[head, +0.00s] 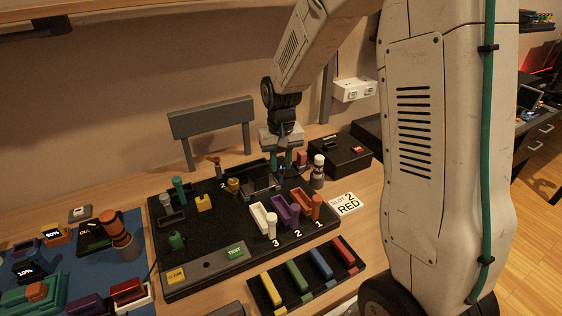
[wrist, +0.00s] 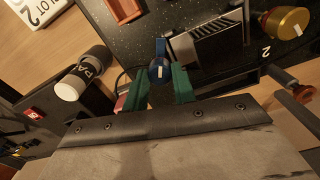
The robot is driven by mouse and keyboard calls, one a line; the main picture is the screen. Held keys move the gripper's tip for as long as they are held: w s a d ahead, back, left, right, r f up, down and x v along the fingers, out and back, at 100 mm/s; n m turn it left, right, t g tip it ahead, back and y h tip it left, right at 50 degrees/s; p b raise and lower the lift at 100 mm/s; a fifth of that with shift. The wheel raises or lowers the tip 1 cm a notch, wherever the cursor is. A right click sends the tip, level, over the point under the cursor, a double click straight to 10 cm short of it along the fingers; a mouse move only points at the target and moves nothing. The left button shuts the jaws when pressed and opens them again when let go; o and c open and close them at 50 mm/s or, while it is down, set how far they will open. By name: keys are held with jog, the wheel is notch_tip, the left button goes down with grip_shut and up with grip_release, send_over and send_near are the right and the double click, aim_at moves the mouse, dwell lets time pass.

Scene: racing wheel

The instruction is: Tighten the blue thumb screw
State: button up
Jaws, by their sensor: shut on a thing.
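The blue thumb screw (wrist: 159,66) shows in the wrist view as a round blue knob with a pale mark on its face, beside a grey ribbed block (wrist: 213,35). My gripper (wrist: 157,80) has green fingers, one on each side of the knob, and is shut on it. In the head view my gripper (head: 281,160) points down at the back right of the black board (head: 205,268). The blue screw (head: 281,172) is mostly hidden there, a small dark blue bit below the fingers.
A white-capped cylinder (head: 318,170) and a black box (head: 340,155) stand to the right of my gripper. A brass knob (wrist: 287,23) is at the wrist view's upper right. White, purple and orange slots are in front. A "SLOT 2 RED" card (head: 345,203) lies right of the board.

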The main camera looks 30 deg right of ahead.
aim_at(281, 165)
jog(key=m, duration=1.2)
jog(key=shift+w, duration=0.1)
dwell(0.4)
jog(key=o, duration=1)
notch_tip(281, 165, up, 8)
jog(key=shift+f, duration=0.1)
